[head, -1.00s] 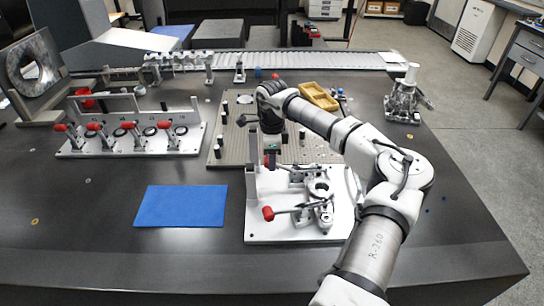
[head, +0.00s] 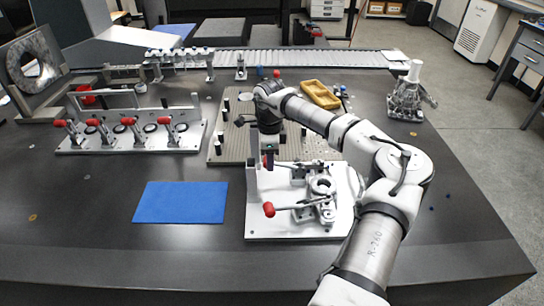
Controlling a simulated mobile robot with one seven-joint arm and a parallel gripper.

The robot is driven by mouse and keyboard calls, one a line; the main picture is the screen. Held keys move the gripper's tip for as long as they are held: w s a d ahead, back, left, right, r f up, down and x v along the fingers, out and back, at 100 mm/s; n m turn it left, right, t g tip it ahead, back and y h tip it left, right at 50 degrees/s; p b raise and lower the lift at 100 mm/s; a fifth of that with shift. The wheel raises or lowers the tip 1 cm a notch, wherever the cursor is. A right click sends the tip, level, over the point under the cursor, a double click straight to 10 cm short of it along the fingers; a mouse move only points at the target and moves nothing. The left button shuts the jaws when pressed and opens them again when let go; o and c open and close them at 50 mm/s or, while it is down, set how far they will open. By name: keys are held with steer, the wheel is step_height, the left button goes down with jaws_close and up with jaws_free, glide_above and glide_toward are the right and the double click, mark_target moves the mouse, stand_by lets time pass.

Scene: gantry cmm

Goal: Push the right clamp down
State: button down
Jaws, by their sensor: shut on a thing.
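A white fixture plate (head: 290,230) stands at the front middle of the table, with a round metal part (head: 322,187) on it. Two toggle clamps are on it. The near clamp's red handle (head: 268,209) points left and lies low, with its arm running right to the part. The far clamp's red handle (head: 267,162) is at the plate's upper left, partly hidden under my gripper (head: 268,152). My gripper points down and is shut on this far red handle. I cannot tell which clamp counts as the right one.
A blue mat (head: 180,203) lies left of the fixture. A row of red-handled clamps (head: 130,140) stands at the left. Behind is a perforated plate (head: 230,135) with black pegs and a yellow tray (head: 320,95). The front table strip is clear.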

steer(key=c, duration=0.9)
jaws_free()
steer(key=shift+a, duration=0.45)
steer(key=shift+d, duration=0.1)
steer(key=shift+d+r, duration=0.1)
steer(key=shift+r, duration=0.15)
step_height(320, 180, up, 13)
steer(key=shift+r+b, duration=0.15)
steer(key=shift+b, duration=0.85)
